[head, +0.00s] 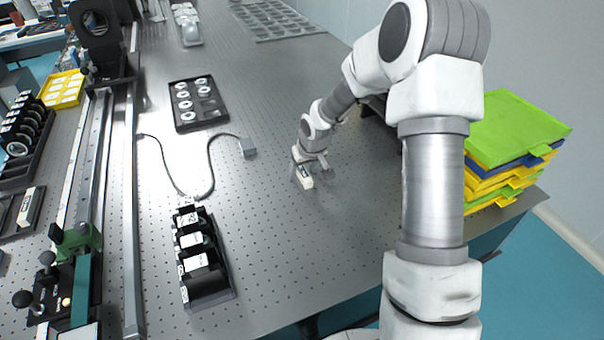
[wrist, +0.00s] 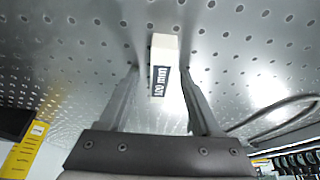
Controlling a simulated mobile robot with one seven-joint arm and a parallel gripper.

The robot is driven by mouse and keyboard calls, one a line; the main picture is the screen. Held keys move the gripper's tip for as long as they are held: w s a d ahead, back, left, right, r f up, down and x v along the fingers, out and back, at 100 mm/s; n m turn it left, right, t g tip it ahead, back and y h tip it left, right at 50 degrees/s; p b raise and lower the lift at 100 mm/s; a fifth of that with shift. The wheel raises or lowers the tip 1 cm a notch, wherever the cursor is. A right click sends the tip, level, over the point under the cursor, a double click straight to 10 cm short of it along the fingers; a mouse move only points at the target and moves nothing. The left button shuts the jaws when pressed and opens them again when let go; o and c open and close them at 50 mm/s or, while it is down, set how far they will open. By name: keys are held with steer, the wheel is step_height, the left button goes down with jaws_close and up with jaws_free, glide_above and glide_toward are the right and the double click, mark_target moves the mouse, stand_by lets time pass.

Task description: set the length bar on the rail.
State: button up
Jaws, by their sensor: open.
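The length bar (head: 306,181) is a small white block on the perforated optical table, near the middle of the head view. In the wrist view the bar (wrist: 160,52) shows a dark label reading "100 mm". My gripper (wrist: 160,72) is open, with one finger on each side of the bar; I cannot tell whether either touches it. In the head view my gripper (head: 311,172) is low at the bar and partly hides it. The long metal rail (head: 88,165) runs lengthwise along the left of the table, well left of my gripper.
A green-and-black carriage with knobs (head: 80,243) is at the rail's near end. A black rack of blocks (head: 207,289), a cable with a grey plug (head: 248,147) and a tray of rings (head: 186,123) lie between rail and bar. Stacked coloured trays (head: 520,130) stand right.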

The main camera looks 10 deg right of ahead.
jaws_close()
steer(key=shift+r, duration=0.1)
stand_by(0.5)
